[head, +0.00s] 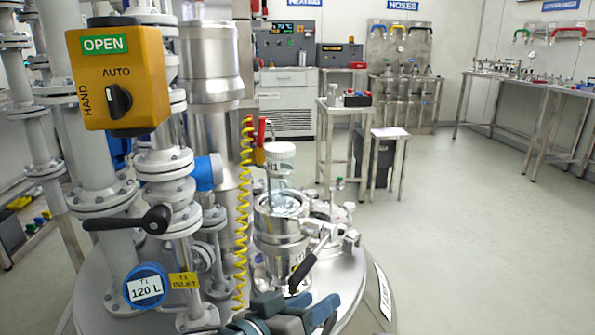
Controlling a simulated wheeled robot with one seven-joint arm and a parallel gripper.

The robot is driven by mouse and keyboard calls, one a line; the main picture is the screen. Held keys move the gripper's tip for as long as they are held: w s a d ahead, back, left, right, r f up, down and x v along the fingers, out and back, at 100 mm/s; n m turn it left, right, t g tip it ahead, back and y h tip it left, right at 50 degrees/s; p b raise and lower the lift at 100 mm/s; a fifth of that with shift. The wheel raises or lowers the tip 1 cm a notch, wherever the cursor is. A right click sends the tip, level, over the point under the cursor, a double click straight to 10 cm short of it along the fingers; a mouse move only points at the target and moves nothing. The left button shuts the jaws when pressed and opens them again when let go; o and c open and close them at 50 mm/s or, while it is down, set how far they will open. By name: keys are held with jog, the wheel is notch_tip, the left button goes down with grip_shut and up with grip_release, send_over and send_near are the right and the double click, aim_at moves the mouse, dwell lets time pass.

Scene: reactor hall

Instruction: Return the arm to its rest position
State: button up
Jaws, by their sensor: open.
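My gripper (290,314) shows at the bottom edge of the head view, low in front of the vessel lid (345,290). Its blue-grey and dark parts are partly cut off by the frame. It is open, and I see nothing held in it. Just beyond it stands a steel charging port (280,232) with a black-gripped lever (303,272). A clear container with a white cap (280,150) stands upright at the port's mouth. The rest of my arm is mostly out of view.
Close on the left are flanged pipes (105,215), a yellow selector box (118,75) labelled OPEN and a black valve handle (127,221). A coiled yellow hose (242,215) hangs beside the port. Benches (540,85) stand farther back. The right floor (480,230) is clear.

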jog(key=s+d+r+n+g+y+p, duration=0.1)
jog(key=s+d+r+g+y+p, duration=0.15)
jog(key=d+r+g+p, duration=1)
notch_tip(320, 180, up, 11)
jog(key=d+n+t+y+p, duration=0.1)
jog(key=t+y+p, duration=0.2)
jog(key=p, duration=1.6)
jog(key=shift+s+y+p, duration=0.35)
jog(key=shift+s+y, duration=0.05)
jog(key=shift+y, duration=1.95)
jog(key=shift+t, duration=0.25)
